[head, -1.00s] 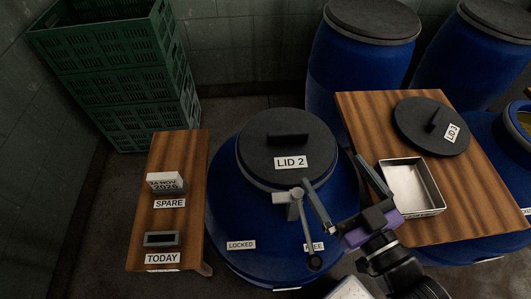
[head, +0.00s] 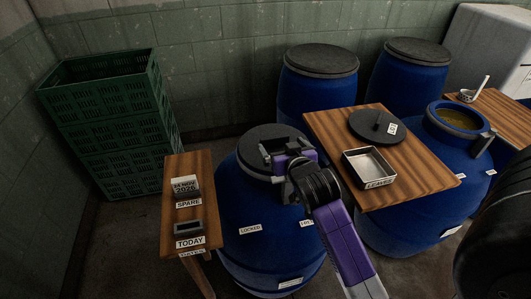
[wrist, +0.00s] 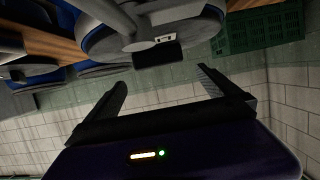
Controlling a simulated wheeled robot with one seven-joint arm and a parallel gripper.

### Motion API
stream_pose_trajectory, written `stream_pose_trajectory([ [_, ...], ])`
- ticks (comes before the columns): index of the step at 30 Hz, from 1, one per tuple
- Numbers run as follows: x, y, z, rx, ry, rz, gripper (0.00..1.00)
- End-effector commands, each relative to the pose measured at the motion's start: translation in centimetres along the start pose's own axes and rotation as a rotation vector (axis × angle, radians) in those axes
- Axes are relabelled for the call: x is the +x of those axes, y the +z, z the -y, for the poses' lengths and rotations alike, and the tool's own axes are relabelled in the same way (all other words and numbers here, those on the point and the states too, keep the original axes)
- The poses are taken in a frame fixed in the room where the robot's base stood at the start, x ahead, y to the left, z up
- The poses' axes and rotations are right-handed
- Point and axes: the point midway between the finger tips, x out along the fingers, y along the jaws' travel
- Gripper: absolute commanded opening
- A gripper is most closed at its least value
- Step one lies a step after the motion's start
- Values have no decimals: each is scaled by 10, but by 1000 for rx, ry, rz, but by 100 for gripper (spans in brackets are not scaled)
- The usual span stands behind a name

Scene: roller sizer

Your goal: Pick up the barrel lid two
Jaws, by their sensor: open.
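A dark round lid (head: 262,133) sits on the front blue barrel (head: 250,205). Its LID 2 label is hidden now behind my arm. My gripper (head: 283,147) is over this lid in the head view, open and empty. In the wrist view the lid (wrist: 100,38) shows at the top, with its dark bar handle (wrist: 158,54) just past the open fingertips (wrist: 162,80) and between them in the picture. I see no contact. A second dark lid (head: 367,126) with a knob and a small label lies on the wooden table (head: 325,125).
Two lidded barrels (head: 318,78) stand at the back. An open barrel (head: 460,118) is at right.

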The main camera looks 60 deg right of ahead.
Motion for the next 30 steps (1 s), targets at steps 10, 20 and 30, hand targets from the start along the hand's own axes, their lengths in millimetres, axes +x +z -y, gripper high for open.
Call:
stream_pose_trajectory([
  [10,34,-1,-1,4,-1,-1,100],
  [20,72,1,-2,3,-3,-2,100],
  [30,74,2,-2,2,-3,-2,84],
])
